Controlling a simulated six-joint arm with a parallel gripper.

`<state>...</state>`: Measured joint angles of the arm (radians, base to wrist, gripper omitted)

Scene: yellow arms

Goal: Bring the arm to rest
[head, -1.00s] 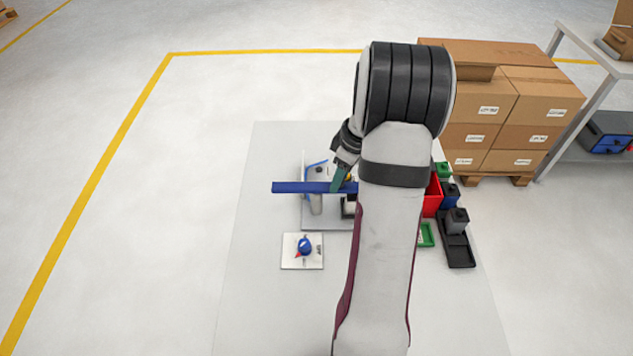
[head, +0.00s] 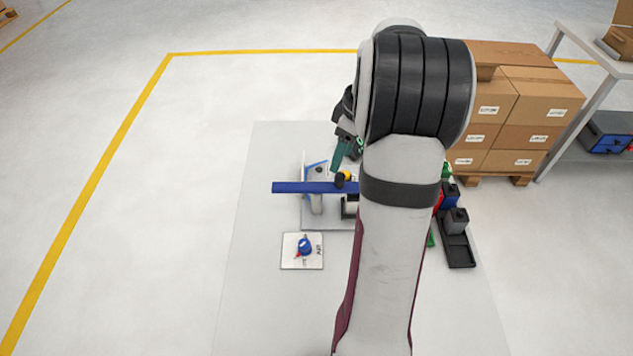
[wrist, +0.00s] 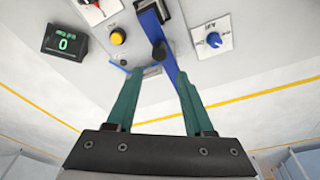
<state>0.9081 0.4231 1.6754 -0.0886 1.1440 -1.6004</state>
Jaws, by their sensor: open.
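My gripper (head: 340,158) is open and empty. In the head view it is just above and behind a long blue bar (head: 300,188) with a dark knob (head: 340,180), apart from both. In the wrist view my two green fingers (wrist: 157,80) point towards the blue bar (wrist: 165,45) and the dark knob (wrist: 159,51), with nothing between them. My forearm hides the right part of the bench panel in the head view.
A plate with a blue dial (head: 304,246) lies in front of the bar. A yellow button (wrist: 117,36) and a counter reading 0 (wrist: 65,43) show in the wrist view. Stacked cartons (head: 530,110) and a black tray (head: 458,250) stand right. The left floor is clear.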

